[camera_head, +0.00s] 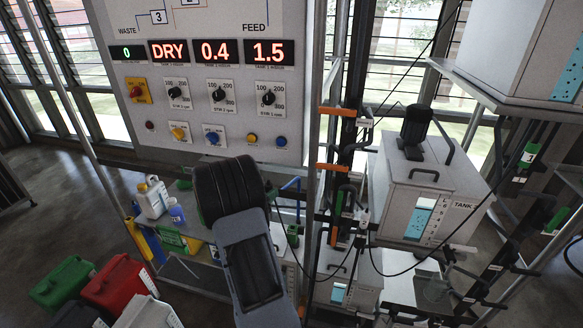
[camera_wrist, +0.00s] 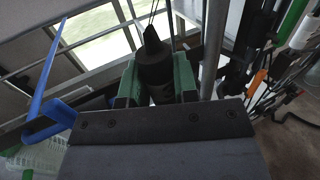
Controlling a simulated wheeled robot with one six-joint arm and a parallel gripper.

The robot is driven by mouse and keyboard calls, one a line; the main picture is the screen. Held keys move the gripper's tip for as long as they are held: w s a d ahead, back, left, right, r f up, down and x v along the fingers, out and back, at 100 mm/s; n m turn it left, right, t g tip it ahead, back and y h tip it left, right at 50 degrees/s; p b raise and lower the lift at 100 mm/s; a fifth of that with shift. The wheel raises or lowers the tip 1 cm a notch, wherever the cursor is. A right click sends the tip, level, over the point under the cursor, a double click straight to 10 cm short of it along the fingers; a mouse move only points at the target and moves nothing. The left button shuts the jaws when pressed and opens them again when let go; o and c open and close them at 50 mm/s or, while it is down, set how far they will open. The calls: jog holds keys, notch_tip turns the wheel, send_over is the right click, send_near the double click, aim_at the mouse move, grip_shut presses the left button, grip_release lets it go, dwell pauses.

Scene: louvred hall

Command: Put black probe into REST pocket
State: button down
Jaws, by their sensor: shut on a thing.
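The black probe (camera_wrist: 154,68) is between the green fingers of my gripper (camera_wrist: 157,88) in the wrist view. It is a dark cylinder with a narrower pointed top, and thin dark lines run up from near that top. The fingers are closed against its sides; its lower part is hidden behind my wrist plate. In the head view my arm covers the middle of the bench, and the probe and fingertips cannot be made out. I cannot pick out the REST pocket in either view; no REST label is readable.
A control panel (camera_head: 214,118) stands behind my arm. A white tank box (camera_head: 405,190), orange brackets (camera_head: 333,168) and hanging cables crowd the right. Bottles (camera_head: 153,198) stand on the bench at left; red (camera_head: 118,287) and green (camera_head: 62,283) canisters are lower left. A blue bracket (camera_wrist: 50,118) is near my gripper.

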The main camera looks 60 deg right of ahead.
jog(key=s+d+r+m+g+p, duration=0.1)
jog(key=s+d+r+m+g, duration=0.15)
jog(key=s+d+r, duration=0.3)
notch_tip(320, 180, down, 10)
jog(key=b, duration=0.6)
jog(key=shift+s+a+g+y, duration=0.2)
jog(key=shift+a+g+y, duration=0.1)
jog(key=shift+g+y, duration=0.15)
jog(key=shift+r, duration=0.15)
jog(key=shift+r+p, duration=0.35)
jog(key=shift+r, duration=0.1)
jog(key=shift+f, duration=0.25)
dwell(0.4)
notch_tip(320, 180, down, 8)
jog(key=b, duration=0.7)
jog(key=shift+r, duration=0.15)
dwell(1.2)
